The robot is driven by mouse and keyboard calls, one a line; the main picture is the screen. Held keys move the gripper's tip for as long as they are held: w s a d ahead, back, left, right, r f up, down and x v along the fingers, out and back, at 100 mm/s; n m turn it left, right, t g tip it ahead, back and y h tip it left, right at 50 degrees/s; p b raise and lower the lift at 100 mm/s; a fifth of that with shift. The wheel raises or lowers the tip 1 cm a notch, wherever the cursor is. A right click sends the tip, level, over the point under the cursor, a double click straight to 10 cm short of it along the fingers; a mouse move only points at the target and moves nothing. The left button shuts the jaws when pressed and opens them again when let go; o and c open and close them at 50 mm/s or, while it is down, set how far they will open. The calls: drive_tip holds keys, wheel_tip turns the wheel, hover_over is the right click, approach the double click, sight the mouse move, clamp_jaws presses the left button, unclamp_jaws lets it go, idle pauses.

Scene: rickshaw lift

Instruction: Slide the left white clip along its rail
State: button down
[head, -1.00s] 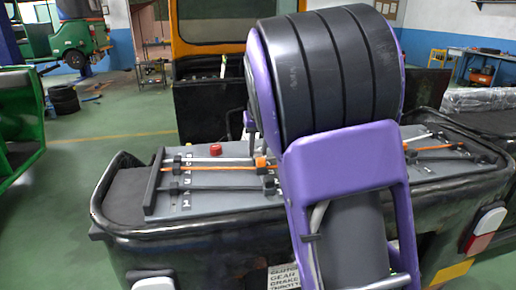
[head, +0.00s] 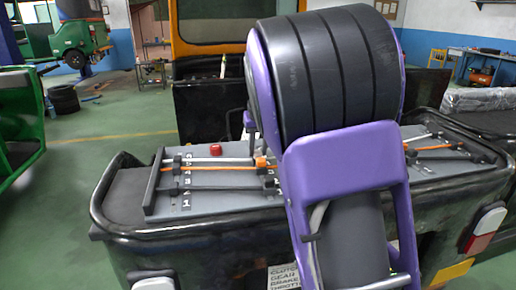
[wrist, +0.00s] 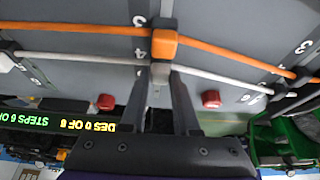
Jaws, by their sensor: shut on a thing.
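The white clip (wrist: 160,73) shows pale grey in the wrist view. It sits on the white rail (wrist: 85,59) between the two fingertips of my gripper (wrist: 160,82), which is shut on it. The white rail also shows in the head view (head: 220,160), on the left part of the grey panel. In the head view my arm covers the clip and most of the gripper. An orange clip (wrist: 163,43) on the orange rail (wrist: 230,58) lies just beyond my fingertips. It appears apart from the fingers.
Dark end blocks (wrist: 298,82) hold the rails. Red knobs (wrist: 105,101) and (wrist: 211,98) stand on the panel near my fingers. A black rail (head: 215,187) runs in front of the orange one. The black vehicle body (head: 190,240) surrounds the panel; open floor lies left.

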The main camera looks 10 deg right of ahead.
drive_tip(key=w, duration=0.1)
drive_tip(key=w+p, duration=0.2)
drive_tip(key=shift+w+r, duration=0.25)
drive_tip(key=shift+w, duration=0.05)
drive_tip(key=shift+w+f+p, duration=0.2)
drive_tip(key=shift+w+p, duration=0.15)
drive_tip(key=shift+w, duration=0.15)
drive_tip(key=c, duration=0.6)
unclamp_jaws()
drive_tip(key=shift+c, duration=0.2)
drive_tip(key=shift+s, duration=0.1)
drive_tip(key=p+v, duration=0.2)
drive_tip(key=v, duration=1.5)
drive_tip(key=shift+s+r, duration=0.15)
